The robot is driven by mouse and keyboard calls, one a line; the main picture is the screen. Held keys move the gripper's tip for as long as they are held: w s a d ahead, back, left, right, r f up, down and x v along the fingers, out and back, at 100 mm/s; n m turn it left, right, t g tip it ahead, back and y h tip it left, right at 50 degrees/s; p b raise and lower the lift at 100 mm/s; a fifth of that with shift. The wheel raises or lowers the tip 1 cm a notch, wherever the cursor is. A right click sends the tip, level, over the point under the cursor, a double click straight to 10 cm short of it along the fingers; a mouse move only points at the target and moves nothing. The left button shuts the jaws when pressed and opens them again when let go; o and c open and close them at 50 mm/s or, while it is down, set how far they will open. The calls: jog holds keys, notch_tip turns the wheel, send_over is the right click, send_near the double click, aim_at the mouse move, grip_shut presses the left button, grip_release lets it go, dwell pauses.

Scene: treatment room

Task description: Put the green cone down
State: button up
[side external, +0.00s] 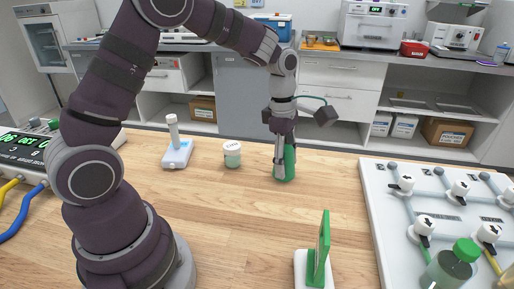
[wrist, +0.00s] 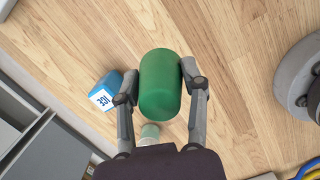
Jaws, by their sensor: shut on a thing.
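The green cone (side external: 288,162) is upright between my fingers, over the wooden table toward its far side. It also shows in the wrist view (wrist: 160,88), as a rounded green shape with a finger on each side. My gripper (side external: 280,160) points down and is shut on the cone; its fingers also show in the wrist view (wrist: 160,90). The cone's lower end is at or just above the table top; I cannot tell whether it touches. Part of the cone is hidden behind a finger in the side view.
A small white-capped jar (side external: 232,154) stands left of the cone. A blue-and-white stand (side external: 177,153) is farther left. A blue box (wrist: 108,90) lies near the cone. A green upright panel (side external: 322,250) and a valve board (side external: 410,205) are nearer. The table's middle (side external: 235,215) is clear.

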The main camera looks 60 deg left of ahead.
jog(key=s+a+n, duration=0.8)
jog(key=a, duration=0.4)
jog(key=n+y, duration=0.1)
jog(key=n, duration=0.6)
send_over(178, 192)
jog(key=f, duration=0.2)
jog(key=shift+t, duration=0.4)
jog(key=f, duration=0.6)
jog(key=shift+s+d+f, duration=0.1)
jog(key=shift+s+f, duration=0.15)
jog(key=shift+f, duration=0.5)
jog(key=shift+f, duration=0.15)
jog(key=o, duration=0.8)
jog(key=shift+c, duration=0.2)
